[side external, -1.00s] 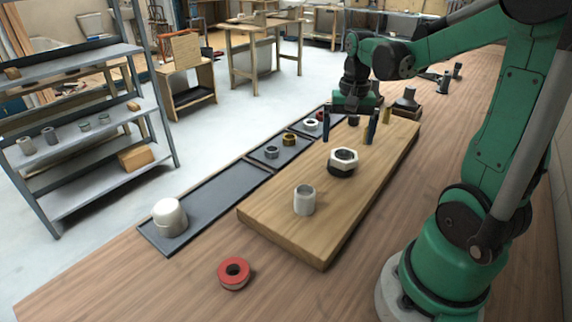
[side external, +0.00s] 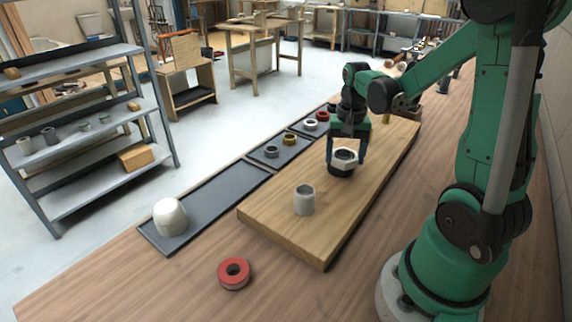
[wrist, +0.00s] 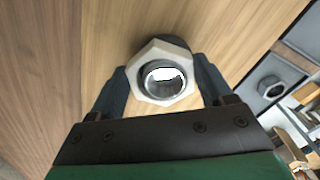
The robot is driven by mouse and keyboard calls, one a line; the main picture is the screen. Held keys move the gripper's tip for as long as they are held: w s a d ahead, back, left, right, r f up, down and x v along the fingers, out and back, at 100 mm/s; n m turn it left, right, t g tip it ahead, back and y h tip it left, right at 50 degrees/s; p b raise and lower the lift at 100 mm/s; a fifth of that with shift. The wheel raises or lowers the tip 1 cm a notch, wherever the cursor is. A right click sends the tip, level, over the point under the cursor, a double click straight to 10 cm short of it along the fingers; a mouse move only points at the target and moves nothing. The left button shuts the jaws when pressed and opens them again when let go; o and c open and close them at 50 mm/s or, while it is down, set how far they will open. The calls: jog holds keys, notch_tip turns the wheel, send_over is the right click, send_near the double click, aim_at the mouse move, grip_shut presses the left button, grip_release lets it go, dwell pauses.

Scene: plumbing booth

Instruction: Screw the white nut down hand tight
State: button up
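The white hex nut (side external: 344,158) sits around a dark fitting (side external: 340,170) on the wooden board. In the wrist view the white nut (wrist: 163,72) surrounds a round metal opening. My gripper (side external: 346,150) is down at the nut, with one finger on each side of it. In the wrist view my gripper's fingers (wrist: 160,80) lie against the nut's left and right sides and look shut on it. The fitting below the nut is mostly hidden in the wrist view.
A grey metal sleeve (side external: 304,199) stands on the wooden board (side external: 290,233) nearer the camera. Trays with several nuts (side external: 270,152) lie left of the board. A white cap (side external: 169,216) and a red ring (side external: 234,272) are near the front.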

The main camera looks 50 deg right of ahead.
jog(key=shift+c, duration=1.1)
jog(key=m, duration=0.3)
jog(key=shift+w+m, duration=0.15)
jog(key=shift+m, duration=0.25)
jog(key=m, duration=0.4)
jog(key=shift+w+f, duration=0.1)
jog(key=shift+w, duration=0.05)
jog(key=o, duration=1.2)
jog(key=shift+r, duration=2.55)
jog(key=shift+a, duration=0.1)
